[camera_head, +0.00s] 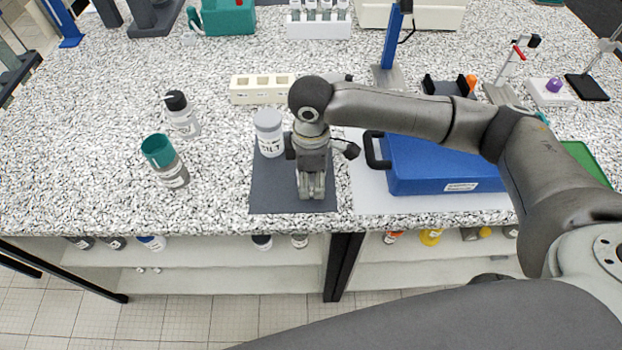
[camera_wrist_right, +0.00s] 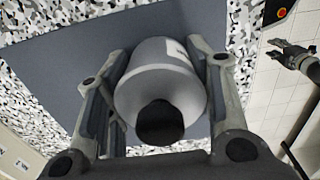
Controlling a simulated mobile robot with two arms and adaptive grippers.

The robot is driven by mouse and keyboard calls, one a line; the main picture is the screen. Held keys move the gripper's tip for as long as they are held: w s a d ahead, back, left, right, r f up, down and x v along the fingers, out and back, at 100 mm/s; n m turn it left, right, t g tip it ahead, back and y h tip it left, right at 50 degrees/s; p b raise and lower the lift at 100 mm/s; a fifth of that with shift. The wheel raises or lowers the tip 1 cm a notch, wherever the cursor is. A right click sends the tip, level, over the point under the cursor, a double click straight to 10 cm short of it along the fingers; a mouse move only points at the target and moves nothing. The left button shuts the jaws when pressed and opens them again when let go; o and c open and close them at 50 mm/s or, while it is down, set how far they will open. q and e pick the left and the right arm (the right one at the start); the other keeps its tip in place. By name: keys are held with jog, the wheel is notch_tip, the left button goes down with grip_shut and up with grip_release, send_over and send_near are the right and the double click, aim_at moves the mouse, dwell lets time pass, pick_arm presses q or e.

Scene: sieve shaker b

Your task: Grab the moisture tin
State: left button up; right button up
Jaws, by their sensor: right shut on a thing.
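A blue case (camera_head: 440,165) stands right of the mat, close to my arm. A cream block with wells (camera_head: 262,90) is behind the tin. A black-capped bottle (camera_head: 182,115) and a teal-topped bottle (camera_head: 166,163) stand to the left. The bench front left is clear.

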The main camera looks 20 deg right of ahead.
pick_arm(q)
jog(key=shift+w, duration=0.35)
